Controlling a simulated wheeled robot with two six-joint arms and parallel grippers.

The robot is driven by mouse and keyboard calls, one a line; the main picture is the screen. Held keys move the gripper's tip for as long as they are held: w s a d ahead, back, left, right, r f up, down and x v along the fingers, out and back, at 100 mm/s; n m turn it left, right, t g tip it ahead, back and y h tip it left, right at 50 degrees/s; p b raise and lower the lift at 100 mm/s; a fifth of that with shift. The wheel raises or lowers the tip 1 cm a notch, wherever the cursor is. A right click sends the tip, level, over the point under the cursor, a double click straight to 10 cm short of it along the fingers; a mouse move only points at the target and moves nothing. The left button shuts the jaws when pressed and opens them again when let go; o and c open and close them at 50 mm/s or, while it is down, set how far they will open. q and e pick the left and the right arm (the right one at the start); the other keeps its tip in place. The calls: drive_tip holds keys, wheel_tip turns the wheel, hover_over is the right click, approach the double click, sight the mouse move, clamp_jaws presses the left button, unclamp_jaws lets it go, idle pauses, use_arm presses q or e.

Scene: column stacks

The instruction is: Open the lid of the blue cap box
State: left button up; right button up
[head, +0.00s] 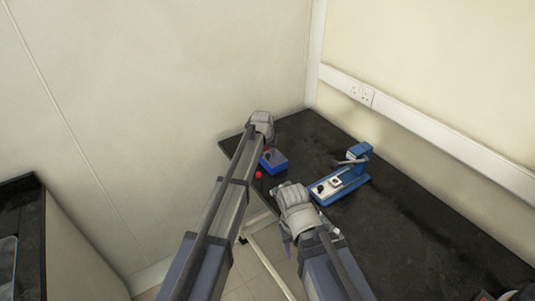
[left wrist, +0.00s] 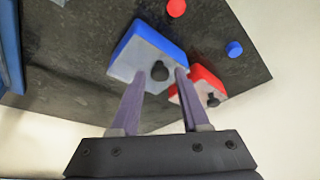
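The blue cap box (left wrist: 153,47) has blue sides, a greyish face and a black knob (left wrist: 160,70). In the head view the blue box (head: 274,161) sits on the dark table near its left edge. My left gripper (left wrist: 161,77) is open, with its two fingers apart on either side of the knob in the left wrist view; I see no contact. In the head view its fingertips are mostly hidden by my left arm. My right gripper (head: 281,188) is above the table's front edge, right of the blue box; its fingers are too small to read.
A similar red box (left wrist: 204,88) with a black knob stands beside the blue one. A red round piece (left wrist: 176,8) and a blue round piece (left wrist: 234,49) lie nearby. A blue device (head: 352,181) stands to the right on the table (head: 395,225). Walls close off the back.

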use_arm(q)
clamp_jaws()
idle(1.1)
